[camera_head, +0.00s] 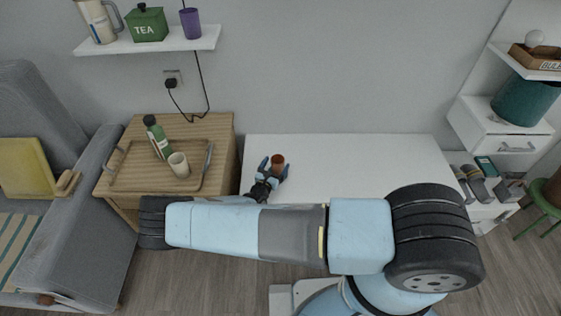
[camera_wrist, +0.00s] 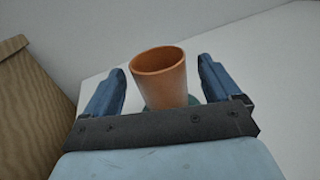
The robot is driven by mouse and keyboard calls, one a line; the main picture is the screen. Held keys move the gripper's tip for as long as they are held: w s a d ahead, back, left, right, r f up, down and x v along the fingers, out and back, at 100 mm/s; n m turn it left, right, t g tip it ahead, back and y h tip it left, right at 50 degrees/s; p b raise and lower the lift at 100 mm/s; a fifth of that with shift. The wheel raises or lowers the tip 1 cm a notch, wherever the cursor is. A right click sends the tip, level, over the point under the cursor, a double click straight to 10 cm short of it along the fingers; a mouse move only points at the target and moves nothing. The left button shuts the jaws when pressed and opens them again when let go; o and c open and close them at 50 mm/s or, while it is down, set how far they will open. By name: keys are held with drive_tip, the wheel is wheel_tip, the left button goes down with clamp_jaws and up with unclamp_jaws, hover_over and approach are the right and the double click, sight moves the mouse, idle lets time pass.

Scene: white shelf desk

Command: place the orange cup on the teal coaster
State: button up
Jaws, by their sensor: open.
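The orange cup (camera_head: 278,161) stands upright near the left end of the white desk (camera_head: 370,165). In the wrist view the orange cup (camera_wrist: 160,76) is between the two blue fingers of my gripper (camera_wrist: 160,92), with a gap on each side. My gripper (camera_head: 273,170) is open around the cup in the head view. The teal coaster (camera_wrist: 163,104) shows as a strip under the cup's base in the wrist view. The cup and my gripper hide most of it. The cup appears to stand on the coaster.
A wooden side table (camera_head: 225,127) with a tray, a green bottle (camera_head: 158,138) and a beige cup (camera_head: 179,165) stands left of the desk. A wall shelf (camera_head: 205,38) is above. The desk to the right of my gripper is clear.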

drive_tip(key=v, duration=0.8)
drive_tip(key=shift+s, duration=0.1)
drive_tip(key=d+r+m+g, duration=0.5)
drive_tip(key=r+m, duration=0.2)
drive_tip(key=r, duration=0.7)
drive_tip(key=s+d+r+m+g, duration=0.1)
drive_tip(key=d+r+m+g, duration=0.5)
drive_tip(key=r, duration=0.7)
drive_tip(key=d+r+m+g, duration=0.3)
drive_tip(key=r+m+g, duration=0.35)
drive_tip(key=r, duration=0.75)
drive_tip(key=s+d+r+m+t+y, duration=0.1)
drive_tip(key=s+d+r+m+y, duration=0.3)
drive_tip(key=r, duration=0.4)
drive_tip(key=s+d+r+m+t+y, duration=0.2)
drive_tip(key=s+d+r+m, duration=0.15)
drive_tip(key=s+r, duration=0.3)
drive_tip(key=s+d+r+m+t+y, duration=0.1)
drive_tip(key=s+d+r+m+t, duration=0.2)
drive_tip(key=s+r, duration=0.6)
drive_tip(key=s+d+t, duration=0.1)
drive_tip(key=s, duration=0.2)
drive_tip(key=shift+s+r+y, duration=0.2)
drive_tip(key=shift+r+y, duration=0.05)
drive_tip(key=shift+y, duration=0.15)
